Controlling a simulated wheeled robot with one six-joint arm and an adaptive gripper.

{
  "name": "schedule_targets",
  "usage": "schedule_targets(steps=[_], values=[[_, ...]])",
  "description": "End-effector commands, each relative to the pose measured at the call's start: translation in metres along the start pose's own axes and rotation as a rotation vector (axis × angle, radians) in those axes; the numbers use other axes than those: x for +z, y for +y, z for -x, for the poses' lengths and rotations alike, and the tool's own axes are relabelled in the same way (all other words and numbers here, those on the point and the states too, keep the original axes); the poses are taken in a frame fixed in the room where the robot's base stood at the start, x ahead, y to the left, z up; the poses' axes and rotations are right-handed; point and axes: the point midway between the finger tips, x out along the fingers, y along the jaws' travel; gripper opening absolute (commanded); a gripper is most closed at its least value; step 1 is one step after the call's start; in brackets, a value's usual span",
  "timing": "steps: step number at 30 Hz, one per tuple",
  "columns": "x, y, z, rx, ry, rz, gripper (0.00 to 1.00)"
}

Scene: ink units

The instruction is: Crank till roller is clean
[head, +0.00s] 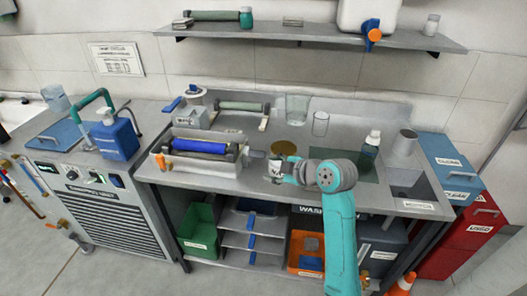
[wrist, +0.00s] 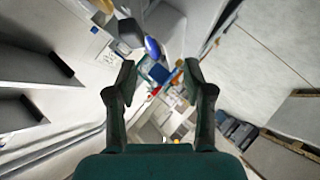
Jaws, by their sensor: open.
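A blue roller (head: 200,146) lies level in a pale tray unit (head: 205,170) at the front left of the steel bench. Its visible face is blue all along. Dark end pieces hold it; I cannot pick out a crank handle for certain at its right end. My gripper (head: 272,170) is just right of the tray unit, above the bench's front part, apart from the roller. In the wrist view my gripper (wrist: 158,78) has its two fingers spread wide, with nothing between them. The roller cannot be made out for certain there.
A second, grey-green roller (head: 243,106) rests on a stand behind. A bronze disc (head: 284,147), glass beaker (head: 297,110) and dark green bottle (head: 370,150) stand near my arm. A blue jug (head: 115,138) is at left. A shelf (head: 310,37) overhangs the back; bins sit below the bench.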

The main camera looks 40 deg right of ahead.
Motion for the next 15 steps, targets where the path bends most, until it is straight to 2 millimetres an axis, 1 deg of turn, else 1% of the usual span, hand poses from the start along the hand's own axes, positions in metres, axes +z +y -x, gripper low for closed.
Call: schedule_targets(steps=[1, 3, 6, 8, 11, 15], values=[[0.000, 0.015, 0.005, -0.001, -0.001, 0.030, 0.52], [-0.001, 0.026, 0.009, -0.011, 0.001, 0.064, 0.52], [-0.001, 0.035, 0.012, -0.020, 0.001, 0.093, 0.52], [-0.001, 0.037, 0.012, -0.024, 0.001, 0.102, 0.52], [-0.002, 0.038, 0.007, -0.026, 0.002, 0.106, 0.52], [-0.002, 0.036, -0.012, -0.027, 0.002, 0.104, 0.52]])
